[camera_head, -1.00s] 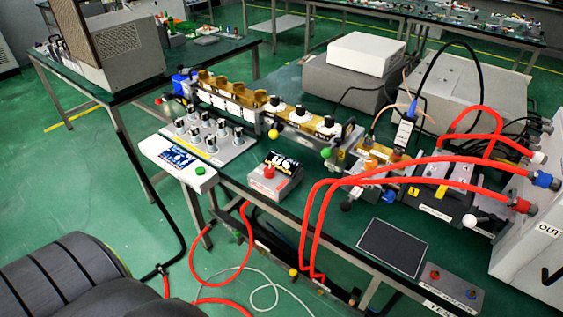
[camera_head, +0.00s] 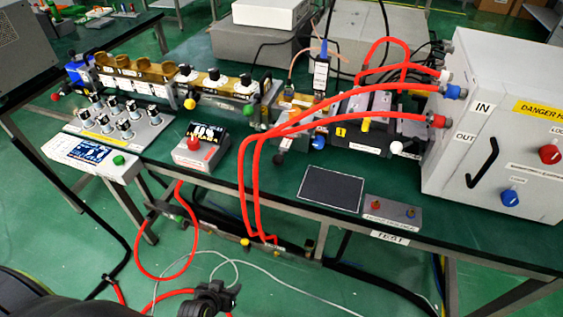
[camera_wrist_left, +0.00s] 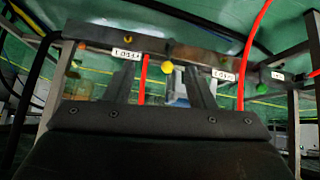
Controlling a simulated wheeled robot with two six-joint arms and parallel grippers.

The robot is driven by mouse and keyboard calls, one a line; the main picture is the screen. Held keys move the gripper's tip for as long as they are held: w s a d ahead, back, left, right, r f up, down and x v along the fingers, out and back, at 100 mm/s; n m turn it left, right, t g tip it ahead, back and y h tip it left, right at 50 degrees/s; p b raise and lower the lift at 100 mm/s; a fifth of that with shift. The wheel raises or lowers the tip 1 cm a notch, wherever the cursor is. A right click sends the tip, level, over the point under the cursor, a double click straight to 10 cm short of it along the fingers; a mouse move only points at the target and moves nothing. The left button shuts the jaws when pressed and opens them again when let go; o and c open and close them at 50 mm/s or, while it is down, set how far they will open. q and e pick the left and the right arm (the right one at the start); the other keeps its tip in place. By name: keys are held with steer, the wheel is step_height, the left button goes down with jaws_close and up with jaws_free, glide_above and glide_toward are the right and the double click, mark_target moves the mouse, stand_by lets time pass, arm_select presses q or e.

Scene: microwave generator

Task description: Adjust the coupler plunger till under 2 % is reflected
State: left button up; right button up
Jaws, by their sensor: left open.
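A brass and grey waveguide line (camera_head: 150,80) runs along the bench, with several round knobs. A yellow knob (camera_head: 190,103) and a green knob (camera_head: 248,110) stick out at its front. I cannot tell which knob is the coupler plunger. A small meter box (camera_head: 85,155) with a lit screen stands at the left bench edge; its reading is too small to tell. My left gripper (camera_head: 215,298) is low in front of the bench, below its top and apart from the line. In the left wrist view its two fingers (camera_wrist_left: 160,85) are spread with nothing between them.
Red hoses (camera_head: 252,180) loop from the white cabinet (camera_head: 500,120) over the bench and hang below its front edge. A labelled rail (camera_wrist_left: 140,42) with a yellow knob (camera_wrist_left: 167,68) lies ahead of the fingers. A grey box with a red button (camera_head: 200,150) stands at the front edge.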

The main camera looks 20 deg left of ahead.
arm_select(q)
steer(key=w+d+r+t+b, duration=0.1)
steer(key=w+d+r+t, duration=0.15)
steer(key=w+r, duration=0.45)
steer(key=m+t+h+b, duration=0.2)
steer(key=t+h+b, duration=0.2)
steer(key=t, duration=0.3)
glide_toward(282, 154)
steer(key=p+x, duration=0.3)
steer(key=x, duration=0.7)
steer(key=shift+f, duration=0.2)
